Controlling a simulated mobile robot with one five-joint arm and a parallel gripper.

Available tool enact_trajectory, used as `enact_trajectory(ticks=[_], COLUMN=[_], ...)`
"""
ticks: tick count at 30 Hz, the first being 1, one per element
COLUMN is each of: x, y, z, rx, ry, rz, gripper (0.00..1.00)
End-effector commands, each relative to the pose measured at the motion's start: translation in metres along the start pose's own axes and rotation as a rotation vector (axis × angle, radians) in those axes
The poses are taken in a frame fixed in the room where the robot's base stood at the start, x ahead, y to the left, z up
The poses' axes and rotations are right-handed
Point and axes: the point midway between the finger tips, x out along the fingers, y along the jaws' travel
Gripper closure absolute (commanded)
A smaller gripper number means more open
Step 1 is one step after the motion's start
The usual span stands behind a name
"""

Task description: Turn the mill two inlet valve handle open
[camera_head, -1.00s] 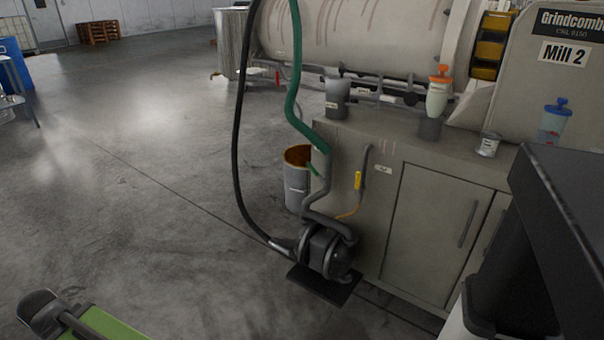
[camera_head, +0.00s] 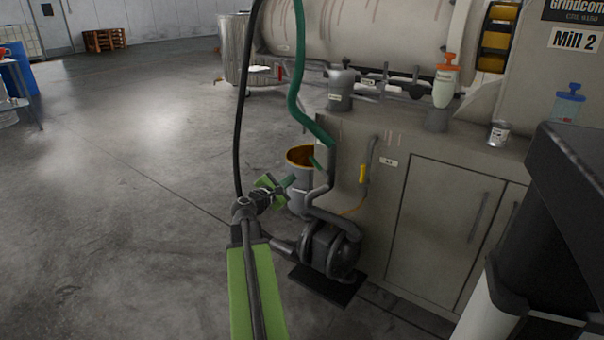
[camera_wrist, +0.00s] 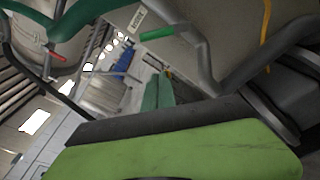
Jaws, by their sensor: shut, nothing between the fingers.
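Several levers show near Mill 2, and their labels are too small to read, so I cannot tell which is the inlet valve handle. A yellow handle (camera_head: 363,174) hangs down on the cabinet side beside a pipe. A green handle (camera_head: 315,162) sits on the grey pipe by the bucket; it shows in the wrist view (camera_wrist: 156,33). A red handle (camera_wrist: 57,56) is at upper left there. My gripper (camera_head: 289,181) is shut and empty, left of the cabinet in front of the bucket. Its dark green fingers (camera_wrist: 158,88) touch no handle that I can see.
A bucket (camera_head: 300,190) stands behind my gripper. The beige cabinet (camera_head: 435,230) fills the right. Open floor (camera_head: 110,200) lies left.

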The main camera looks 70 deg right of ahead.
Motion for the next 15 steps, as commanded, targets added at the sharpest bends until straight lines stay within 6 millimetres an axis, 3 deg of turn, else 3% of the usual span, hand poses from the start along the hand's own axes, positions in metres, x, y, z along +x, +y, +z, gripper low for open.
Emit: enact_trajectory(ticks=[14, 15], x=[0.099, 0.091], y=[0.001, 0.003], z=[-0.003, 0.013], rx=[0.005, 0.004], ry=[0.001, 0.001], rz=[-0.002, -0.002], gripper=[1.0, 1.0])
